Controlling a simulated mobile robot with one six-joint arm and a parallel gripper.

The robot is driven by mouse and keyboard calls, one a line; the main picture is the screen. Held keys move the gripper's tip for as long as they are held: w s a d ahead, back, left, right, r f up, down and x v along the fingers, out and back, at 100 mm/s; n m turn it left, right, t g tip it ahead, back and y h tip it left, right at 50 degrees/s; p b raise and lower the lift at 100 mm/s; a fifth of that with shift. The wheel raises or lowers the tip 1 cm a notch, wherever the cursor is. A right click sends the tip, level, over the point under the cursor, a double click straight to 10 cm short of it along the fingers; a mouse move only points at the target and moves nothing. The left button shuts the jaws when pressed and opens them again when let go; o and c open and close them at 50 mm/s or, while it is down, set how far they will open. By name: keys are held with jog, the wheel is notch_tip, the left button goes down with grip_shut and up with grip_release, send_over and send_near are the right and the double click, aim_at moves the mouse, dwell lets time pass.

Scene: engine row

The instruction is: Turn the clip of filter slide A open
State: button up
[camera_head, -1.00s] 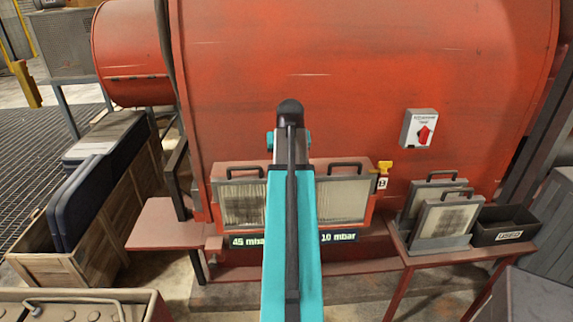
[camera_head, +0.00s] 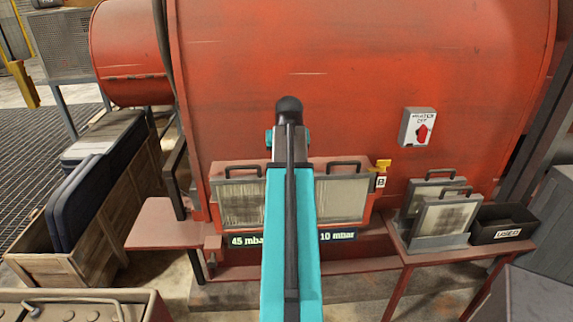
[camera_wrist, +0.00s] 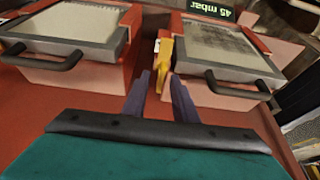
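The yellow clip (camera_wrist: 166,55) stands between the two framed filters in the wrist view, with a white tag (camera_wrist: 157,45) beside it. My gripper (camera_wrist: 162,80) is open, its two dark fingers apart, with the lower end of the clip between the fingertips. I cannot tell whether either finger touches it. In the head view my arm hides this clip and my gripper. The filter beside the 45 mbar sign (camera_head: 241,201) shows left of my arm and at right in the wrist view (camera_wrist: 228,48). Another filter (camera_head: 342,199), above the 10 mbar sign, shows right of my arm.
Another yellow clip (camera_head: 382,166) with a B tag stands at the right end of the housing. Spare filters (camera_head: 446,215) and a black bin (camera_head: 504,224) stand on a side table. Black handles (camera_wrist: 238,87) stick out near my fingers.

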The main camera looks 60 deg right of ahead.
jog(key=b+v, duration=0.2)
jog(key=v, duration=1.1)
jog(key=shift+s, duration=0.1)
dwell(0.6)
